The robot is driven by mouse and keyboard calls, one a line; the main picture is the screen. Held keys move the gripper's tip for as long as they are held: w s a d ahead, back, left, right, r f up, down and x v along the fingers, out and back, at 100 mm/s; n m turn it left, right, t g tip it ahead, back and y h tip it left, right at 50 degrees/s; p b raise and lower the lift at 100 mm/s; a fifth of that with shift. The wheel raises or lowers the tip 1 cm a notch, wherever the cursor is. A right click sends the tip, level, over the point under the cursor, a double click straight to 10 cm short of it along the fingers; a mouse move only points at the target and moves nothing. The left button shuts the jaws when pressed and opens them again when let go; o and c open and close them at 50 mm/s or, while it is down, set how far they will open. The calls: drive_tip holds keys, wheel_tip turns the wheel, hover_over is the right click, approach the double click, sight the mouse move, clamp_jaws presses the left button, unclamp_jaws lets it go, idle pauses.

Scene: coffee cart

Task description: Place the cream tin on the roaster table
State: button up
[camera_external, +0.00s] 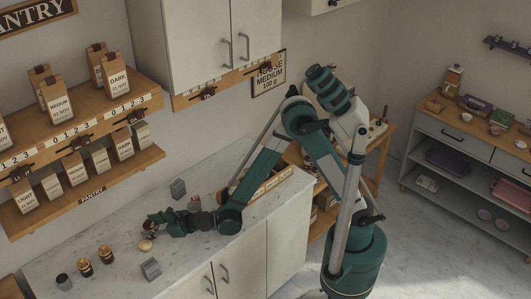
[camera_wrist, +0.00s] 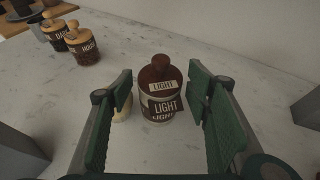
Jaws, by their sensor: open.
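A brown jar labelled LIGHT (camera_wrist: 160,100) stands upright on the counter between the open fingers of my gripper (camera_wrist: 160,112) in the wrist view, with clear gaps at the sides. A small cream-coloured thing (camera_wrist: 122,108) is beside the jar on the left, partly hidden by the left finger. It seems to be the rounded cream thing (camera_external: 145,245) on the counter below my gripper (camera_external: 150,228) in the external view. I cannot tell whether it is the cream tin. A wooden table (camera_external: 378,150) stands behind my arm; whether it is the roaster table is unclear.
Two wooden-lidded jars (camera_external: 95,261) and a dark cup (camera_external: 63,282) stand on the marble counter (camera_external: 215,179). Grey blocks (camera_external: 178,189) (camera_external: 150,268) sit on both sides of my gripper. Shelves of coffee bags (camera_external: 75,168) hang above. A sideboard (camera_external: 470,140) stands at right.

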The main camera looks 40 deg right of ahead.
drive_tip(key=p+v, duration=0.1)
drive_tip(key=v, duration=0.9)
drive_tip(key=shift+s, duration=0.2)
drive_tip(key=shift+d+r, duration=0.1)
drive_tip(key=shift+r, duration=0.05)
drive_tip(key=c, duration=0.3)
drive_tip(key=w+a, duration=0.1)
drive_tip(key=w, duration=0.1)
drive_tip(key=w+a+r, duration=0.1)
drive_tip(key=w+a, duration=0.1)
drive_tip(key=w+a+r, duration=0.1)
drive_tip(key=w, duration=0.2)
drive_tip(key=shift+a+r, duration=0.15)
drive_tip(key=shift+a, duration=0.05)
drive_tip(key=shift+h, duration=0.3)
